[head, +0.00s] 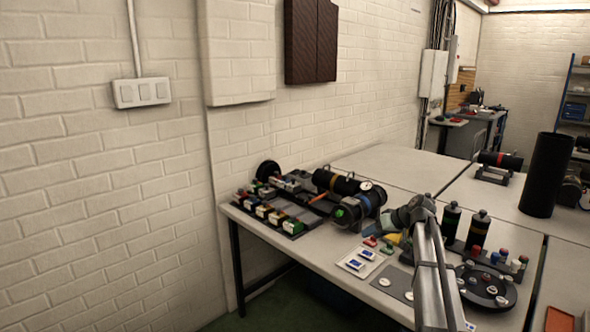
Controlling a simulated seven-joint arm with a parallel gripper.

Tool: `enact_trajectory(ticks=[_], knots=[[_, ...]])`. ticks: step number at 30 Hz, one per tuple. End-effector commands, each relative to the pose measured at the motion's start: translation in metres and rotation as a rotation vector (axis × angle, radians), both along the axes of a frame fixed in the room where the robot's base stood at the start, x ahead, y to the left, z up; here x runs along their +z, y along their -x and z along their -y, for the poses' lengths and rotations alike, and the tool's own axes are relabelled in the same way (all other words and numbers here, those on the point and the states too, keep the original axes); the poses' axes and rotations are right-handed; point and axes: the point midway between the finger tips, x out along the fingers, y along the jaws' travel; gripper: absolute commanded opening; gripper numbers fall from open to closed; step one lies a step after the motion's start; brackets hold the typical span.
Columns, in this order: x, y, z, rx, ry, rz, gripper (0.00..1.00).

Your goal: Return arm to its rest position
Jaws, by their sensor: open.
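My arm (435,270) reaches up from the bottom right over the bench. Its far end is a grey joint, and my gripper (391,220) shows small and dark beside it, just right of the black cylinder. My gripper is open, and I see nothing held in it. The black cylinder (357,206) lies on the bench with a blue band, a green end and a round gauge on top. Another black cylinder (336,183) with an orange band lies behind it. How near the fingertips are to the bench is hard to tell.
A tray of coloured parts (272,213) lies at the bench's left. Two dark bottles (478,230) and a round dark tray (487,286) stand right of my arm. White cards (362,259) lie in front. A tall black cylinder (546,175) stands farther right. The back bench top is mostly clear.

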Motion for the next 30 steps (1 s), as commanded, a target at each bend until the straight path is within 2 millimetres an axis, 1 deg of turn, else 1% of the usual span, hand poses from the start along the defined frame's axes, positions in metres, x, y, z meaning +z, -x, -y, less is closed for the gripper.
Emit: enact_trajectory(ticks=[1, 2, 3, 5, 6, 7, 9, 11, 12, 13, 14, 15, 17, 18, 20, 21, 26, 27, 29, 30], knots=[[-0.005, -0.003, -0.031, 0.019, -0.018, -0.002, 0.5], [-0.007, -0.005, -0.048, 0.027, -0.03, -0.003, 0.5], [-0.01, -0.008, -0.069, 0.036, -0.047, -0.005, 0.5], [-0.014, -0.009, -0.101, 0.051, -0.068, -0.009, 0.5], [-0.017, -0.01, -0.122, 0.06, -0.083, -0.012, 0.5], [-0.02, -0.01, -0.137, 0.066, -0.095, -0.015, 0.5], [-0.028, -0.008, -0.171, 0.08, -0.118, -0.029, 0.5], [-0.038, -0.004, -0.199, 0.09, -0.134, -0.043, 0.5], [-0.048, 0.001, -0.216, 0.093, -0.144, -0.058, 0.5], [-0.058, 0.006, -0.228, 0.097, -0.149, -0.072, 0.5], [-0.068, 0.01, -0.238, 0.096, -0.153, -0.087, 0.5], [-0.084, 0.017, -0.248, 0.094, -0.153, -0.109, 0.5], [-0.106, 0.027, -0.255, 0.087, -0.148, -0.142, 0.5], [-0.121, 0.034, -0.258, 0.082, -0.143, -0.165, 0.5], [-0.145, 0.046, -0.259, 0.073, -0.13, -0.199, 0.5], [-0.161, 0.054, -0.258, 0.065, -0.121, -0.222, 0.5], [-0.228, 0.092, -0.247, 0.031, -0.071, -0.323, 0.5], [-0.244, 0.102, -0.243, 0.023, -0.056, -0.349, 0.5], [-0.268, 0.119, -0.237, 0.01, -0.036, -0.386, 0.5], [-0.283, 0.13, -0.233, 0.002, -0.022, -0.412, 0.5]])
